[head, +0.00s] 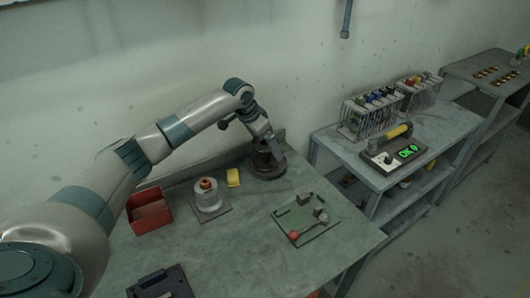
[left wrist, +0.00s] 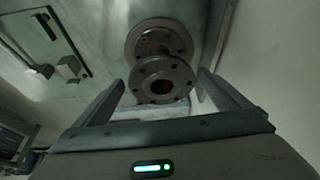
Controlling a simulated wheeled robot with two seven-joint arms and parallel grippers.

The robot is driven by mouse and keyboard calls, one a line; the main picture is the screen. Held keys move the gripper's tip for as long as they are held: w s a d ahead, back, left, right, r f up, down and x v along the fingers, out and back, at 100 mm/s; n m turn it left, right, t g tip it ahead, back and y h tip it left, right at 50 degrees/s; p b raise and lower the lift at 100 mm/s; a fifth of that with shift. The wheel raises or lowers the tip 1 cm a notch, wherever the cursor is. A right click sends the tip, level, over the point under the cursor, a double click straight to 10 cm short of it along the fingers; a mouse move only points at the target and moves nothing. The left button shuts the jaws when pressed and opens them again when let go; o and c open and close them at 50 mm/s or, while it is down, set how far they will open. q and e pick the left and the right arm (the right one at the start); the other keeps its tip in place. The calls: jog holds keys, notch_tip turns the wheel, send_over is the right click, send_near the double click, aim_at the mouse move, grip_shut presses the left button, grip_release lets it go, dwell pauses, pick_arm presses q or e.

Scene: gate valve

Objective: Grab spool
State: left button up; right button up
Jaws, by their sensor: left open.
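The spool (head: 267,171) is a dark grey flanged pipe piece standing upright at the back of the workbench, near the wall. In the left wrist view the spool (left wrist: 163,70) shows its round bolted flanges and open bore between the fingers. My left gripper (head: 264,142) is right above and around the top of the spool in the head view. In the left wrist view the gripper (left wrist: 163,92) is open, one finger on each side of the near flange. I cannot tell whether either finger touches it. My right gripper is not in view.
A shelf unit (head: 425,150) with racks stands right.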

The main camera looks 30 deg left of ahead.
pick_arm(q)
jog(key=shift+w+f+p, duration=0.15)
jog(key=shift+f+p, duration=0.15)
jog(key=shift+p, duration=0.05)
jog(key=shift+p+x, duration=0.55)
jog(key=shift+x, duration=1.3)
jog(key=shift+a, duration=0.1)
jog(key=c, duration=2.1)
jog(key=shift+r, duration=0.1)
jog(key=shift+c, duration=0.4)
jog(key=shift+w+r, duration=0.1)
